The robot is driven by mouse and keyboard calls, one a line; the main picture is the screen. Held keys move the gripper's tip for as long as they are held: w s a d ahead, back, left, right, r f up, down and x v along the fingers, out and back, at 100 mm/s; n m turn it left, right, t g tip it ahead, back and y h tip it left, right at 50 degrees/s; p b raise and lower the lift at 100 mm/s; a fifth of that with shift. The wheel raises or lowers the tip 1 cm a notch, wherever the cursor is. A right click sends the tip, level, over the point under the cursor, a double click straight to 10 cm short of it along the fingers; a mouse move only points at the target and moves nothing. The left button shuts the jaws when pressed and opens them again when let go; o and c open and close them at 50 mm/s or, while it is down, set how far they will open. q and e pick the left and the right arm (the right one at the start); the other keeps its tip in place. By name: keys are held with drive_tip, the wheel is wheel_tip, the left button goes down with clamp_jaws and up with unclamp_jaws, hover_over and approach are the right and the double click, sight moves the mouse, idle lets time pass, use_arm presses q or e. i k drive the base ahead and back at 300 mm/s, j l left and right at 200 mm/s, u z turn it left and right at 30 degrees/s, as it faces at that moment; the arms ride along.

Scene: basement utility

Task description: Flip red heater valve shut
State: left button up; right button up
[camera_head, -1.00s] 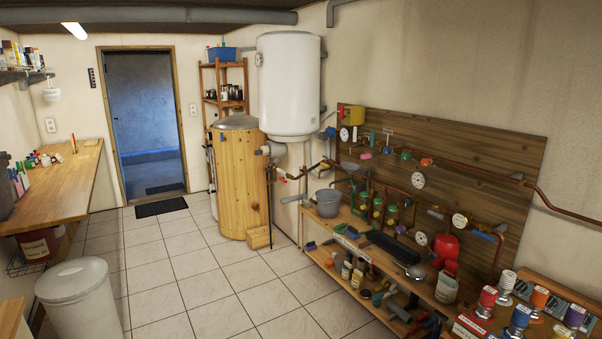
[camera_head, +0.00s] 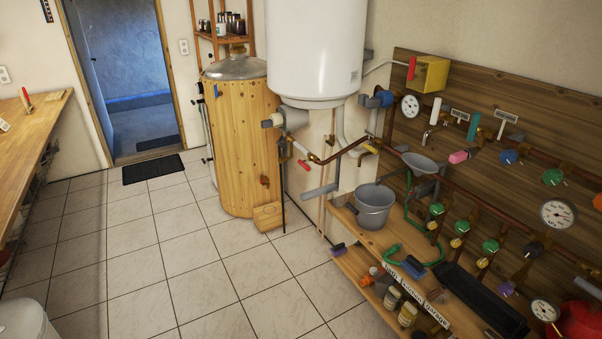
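A white water heater (camera_head: 315,52) hangs at the top middle, its top cut off. Below it, a copper pipe (camera_head: 331,160) runs between grey fittings. A small red lever handle (camera_head: 303,164) sits at the pipe's left end, beside the wood-clad tank (camera_head: 240,145). It slants down to the right. Another red handle (camera_head: 411,68) stands upright at the left side of a yellow box (camera_head: 431,75) on the wall board. I cannot tell from this view which red handle is the heater valve. Neither of my grippers shows.
A wooden shelf (camera_head: 350,237) with a grey bucket (camera_head: 374,207) and bottles runs below the pipes. A pipe board (camera_head: 560,120) with gauges and coloured knobs fills the right. A wooden counter (camera_head: 28,135) is at left. The tiled floor (camera_head: 190,262) between is clear.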

sight(300, 162)
drive_tip(key=i+l+u, duration=0.1)
drive_tip(key=i+l, duration=0.15)
drive_tip(key=i, duration=0.3)
drive_tip(key=i+l+u, duration=0.1)
drive_tip(key=i+l, duration=0.15)
drive_tip(key=i, duration=0.25)
drive_tip(key=i+l+u, duration=0.1)
drive_tip(key=i+l, duration=0.2)
drive_tip(key=i, duration=0.2)
drive_tip(key=i+l+u, duration=0.1)
drive_tip(key=i+l, duration=0.25)
drive_tip(key=i, duration=0.15)
